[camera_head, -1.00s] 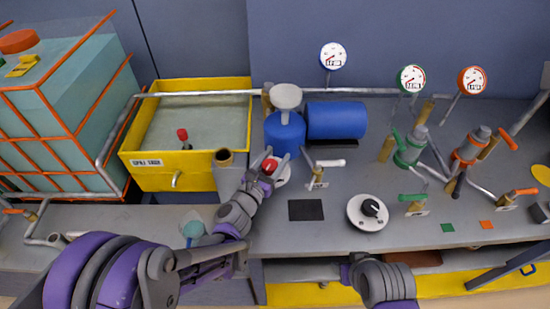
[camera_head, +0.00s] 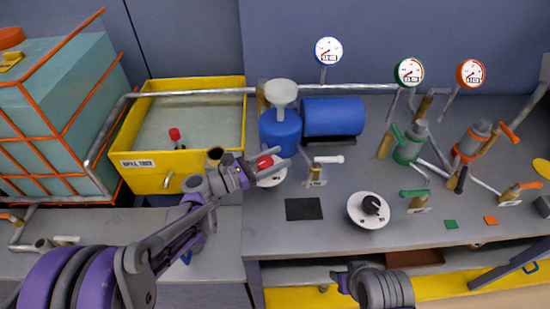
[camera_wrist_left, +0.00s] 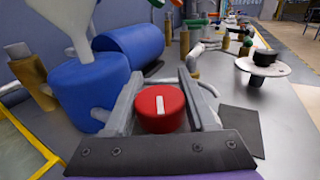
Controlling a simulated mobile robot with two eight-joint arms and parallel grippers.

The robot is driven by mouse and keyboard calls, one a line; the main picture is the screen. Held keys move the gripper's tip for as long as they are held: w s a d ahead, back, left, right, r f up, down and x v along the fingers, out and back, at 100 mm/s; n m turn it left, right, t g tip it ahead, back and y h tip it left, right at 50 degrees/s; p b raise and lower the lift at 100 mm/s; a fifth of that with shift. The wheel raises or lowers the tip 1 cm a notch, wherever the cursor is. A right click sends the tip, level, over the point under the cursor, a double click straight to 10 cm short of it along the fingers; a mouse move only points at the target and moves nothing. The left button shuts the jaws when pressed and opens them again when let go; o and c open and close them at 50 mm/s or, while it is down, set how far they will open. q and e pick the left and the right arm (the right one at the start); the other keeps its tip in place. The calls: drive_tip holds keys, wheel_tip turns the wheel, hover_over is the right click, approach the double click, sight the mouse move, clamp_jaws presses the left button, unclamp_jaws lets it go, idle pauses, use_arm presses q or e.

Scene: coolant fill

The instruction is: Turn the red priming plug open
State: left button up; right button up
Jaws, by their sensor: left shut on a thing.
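The red priming plug (camera_head: 265,162) is a round red knob with a white bar on top, on a pale round base beside the blue pump. In the left wrist view the plug (camera_wrist_left: 160,107) sits between the two fingers, its white bar pointing roughly away from the wrist. My left gripper (camera_head: 266,164) reaches in from the left, low over the bench, and is shut on the plug, one finger on each side. The wrist view shows the left gripper (camera_wrist_left: 160,105) closely. My right gripper (camera_head: 342,281) is at the bench's front edge, mostly hidden by its own wrist.
The blue pump (camera_head: 281,130) with a pale funnel (camera_head: 281,92) stands just behind the plug. A white-handled valve (camera_head: 317,170) and a black-knobbed dial (camera_head: 369,209) are to the right. The yellow tray (camera_head: 150,176) is at left. A dark square (camera_head: 304,209) lies flat in front.

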use_arm(q)
drive_tip(key=shift+g, duration=0.3)
drive_tip(key=o, duration=1.4)
drive_tip(key=shift+c, duration=0.2)
drive_tip(key=v, duration=1)
drive_tip(key=shift+s+a, duration=0.2)
drive_tip(key=shift+a, duration=0.15)
drive_tip(key=shift+f, duration=0.15)
